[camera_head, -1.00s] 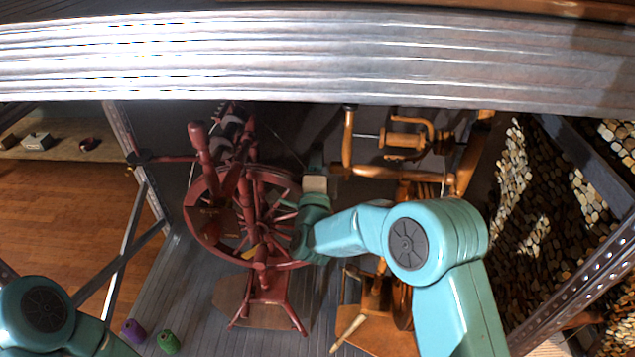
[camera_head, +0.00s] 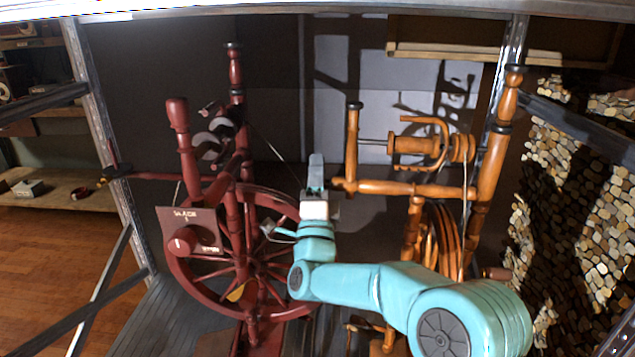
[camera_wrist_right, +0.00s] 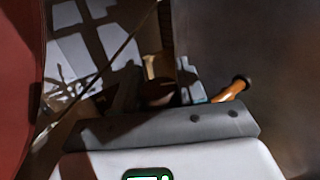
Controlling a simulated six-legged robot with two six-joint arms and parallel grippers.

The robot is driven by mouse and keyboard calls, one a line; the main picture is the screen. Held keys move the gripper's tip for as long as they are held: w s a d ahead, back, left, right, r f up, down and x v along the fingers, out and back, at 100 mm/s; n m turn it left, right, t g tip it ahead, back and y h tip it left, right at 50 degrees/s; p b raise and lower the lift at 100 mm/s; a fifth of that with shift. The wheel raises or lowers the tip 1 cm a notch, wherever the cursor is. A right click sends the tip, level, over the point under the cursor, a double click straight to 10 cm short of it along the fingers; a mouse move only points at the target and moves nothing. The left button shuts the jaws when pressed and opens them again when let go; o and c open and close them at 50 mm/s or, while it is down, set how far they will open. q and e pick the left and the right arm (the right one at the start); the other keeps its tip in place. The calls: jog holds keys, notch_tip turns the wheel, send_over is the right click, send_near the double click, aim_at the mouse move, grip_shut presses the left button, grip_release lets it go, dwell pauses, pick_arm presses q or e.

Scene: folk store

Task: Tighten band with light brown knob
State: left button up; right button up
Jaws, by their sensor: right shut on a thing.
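The light brown spinning wheel (camera_head: 390,188) stands right of centre in the head view. Its light brown knob (camera_head: 338,184) is at the left end of the horizontal bar. My right gripper (camera_head: 316,172) is at that end, shut on the knob; the grip itself is mostly hidden. In the right wrist view my right gripper (camera_wrist_right: 158,88) has a shadowed brown shape between its fingers. The drive band (camera_head: 469,205) runs from the bobbin down to the light brown wheel (camera_head: 443,235). My left gripper is not in view.
A dark red spinning wheel (camera_head: 178,275) with a small sign (camera_head: 188,232) stands close on the left of my right gripper. Stacked logs (camera_head: 560,215) fill the right side. A metal rack post (camera_head: 95,110) and a shelf (camera_head: 62,190) are at the left.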

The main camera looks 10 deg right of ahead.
jog(key=o, duration=1)
jog(key=shift+c, duration=0.2)
jog(key=v, duration=1.6)
jog(key=shift+b, duration=0.45)
jog(key=shift+s+f, duration=0.1)
jog(key=shift+f, duration=0.05)
